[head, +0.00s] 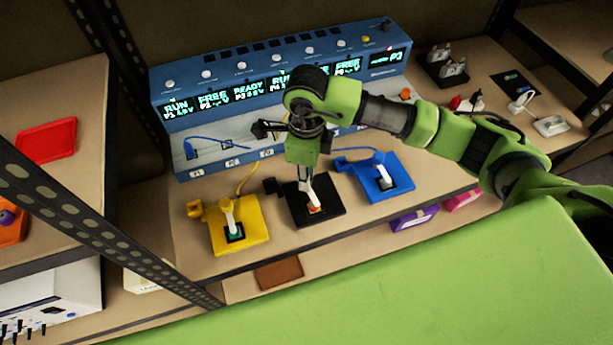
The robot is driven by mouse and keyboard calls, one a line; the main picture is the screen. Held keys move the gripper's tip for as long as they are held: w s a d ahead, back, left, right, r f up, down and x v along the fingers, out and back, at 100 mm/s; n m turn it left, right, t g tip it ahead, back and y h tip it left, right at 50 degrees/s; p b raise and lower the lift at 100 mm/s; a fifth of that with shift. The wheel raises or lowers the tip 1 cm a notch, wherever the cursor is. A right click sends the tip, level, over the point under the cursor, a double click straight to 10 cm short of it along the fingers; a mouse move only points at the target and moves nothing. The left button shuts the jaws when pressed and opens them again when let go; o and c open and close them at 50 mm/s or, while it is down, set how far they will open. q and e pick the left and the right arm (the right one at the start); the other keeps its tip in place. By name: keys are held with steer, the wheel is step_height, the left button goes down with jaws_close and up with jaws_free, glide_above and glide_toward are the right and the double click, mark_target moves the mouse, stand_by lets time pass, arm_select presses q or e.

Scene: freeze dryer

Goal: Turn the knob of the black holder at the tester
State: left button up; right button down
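The black holder (325,213) lies flat on the bench in front of the blue tester (220,95), between a yellow holder and a blue holder. A small black knob-like part (271,187) sticks out at its back left corner. A pale lever-like piece (308,188) stands at its middle, with an orange patch below. My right gripper (305,180) points down over the black holder, close to the pale piece; I cannot tell whether they touch. Its fingers are small and partly merged with the pale piece, so their opening is unclear. My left gripper is not in view.
The yellow holder (255,240) sits close on the left and the blue holder (400,188) close on the right, each with a cable. A black stand (440,68) and small white devices (550,125) are at the right. A red tray (47,140) lies on the left shelf.

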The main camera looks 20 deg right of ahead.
steer(key=shift+m, duration=0.7)
steer(key=c, duration=1.8)
jaws_free()
steer(key=shift+c, duration=0.2)
step_height(320, 180, up, 12)
